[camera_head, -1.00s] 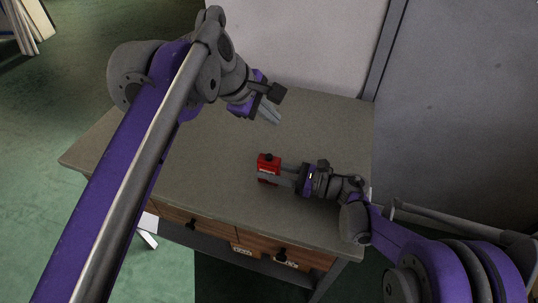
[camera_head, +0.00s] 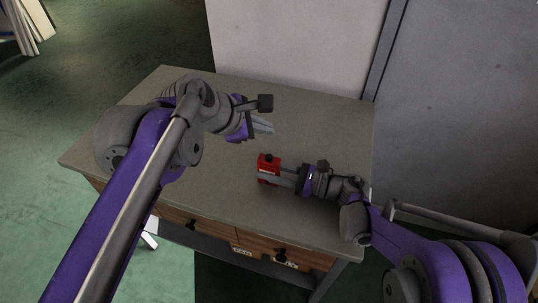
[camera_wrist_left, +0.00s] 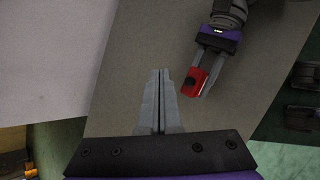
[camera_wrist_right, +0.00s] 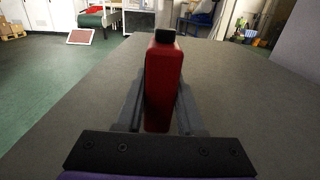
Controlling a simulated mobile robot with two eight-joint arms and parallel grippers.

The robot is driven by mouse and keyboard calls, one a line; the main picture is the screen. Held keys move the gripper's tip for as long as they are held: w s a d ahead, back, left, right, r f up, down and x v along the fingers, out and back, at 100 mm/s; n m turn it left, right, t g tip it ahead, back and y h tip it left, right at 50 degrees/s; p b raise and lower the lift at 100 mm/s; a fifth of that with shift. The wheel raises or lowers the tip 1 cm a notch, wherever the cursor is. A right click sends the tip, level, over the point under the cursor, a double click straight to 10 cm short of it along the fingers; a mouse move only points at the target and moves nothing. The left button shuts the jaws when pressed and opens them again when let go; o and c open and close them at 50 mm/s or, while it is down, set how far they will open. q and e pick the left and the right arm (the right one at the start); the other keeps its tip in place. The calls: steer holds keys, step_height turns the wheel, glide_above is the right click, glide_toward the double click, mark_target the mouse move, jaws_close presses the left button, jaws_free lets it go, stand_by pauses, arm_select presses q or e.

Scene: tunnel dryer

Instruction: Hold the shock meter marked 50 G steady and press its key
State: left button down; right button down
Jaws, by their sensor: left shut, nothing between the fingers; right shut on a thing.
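The red shock meter (camera_head: 268,164) stands on the table in the head view, with a black key (camera_head: 268,156) on its top. Its marking is too small to read. My right gripper (camera_head: 274,175) is shut on the meter from the right; the right wrist view shows the red body (camera_wrist_right: 164,88) between its fingers. My left gripper (camera_head: 268,127) is shut and empty, above and behind the meter, apart from it. The left wrist view shows the closed fingers (camera_wrist_left: 162,75) to the left of the meter (camera_wrist_left: 192,82) and its dark key.
The grey-brown table (camera_head: 190,185) has wooden drawers with dark knobs at the front (camera_head: 285,256). A white panel (camera_head: 290,45) and a grey wall (camera_head: 460,110) stand behind it. The tabletop left of the meter is clear.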

arm_select(q)
glide_above(265, 161)
steer(key=shift+f, duration=3.15)
steer(key=shift+f, duration=0.4)
steer(key=shift+f, duration=0.5)
stand_by(0.3)
steer(key=shift+r, duration=0.95)
steer(key=shift+r, duration=0.1)
step_height(265, 161, up, 5)
steer(key=shift+f, duration=0.1)
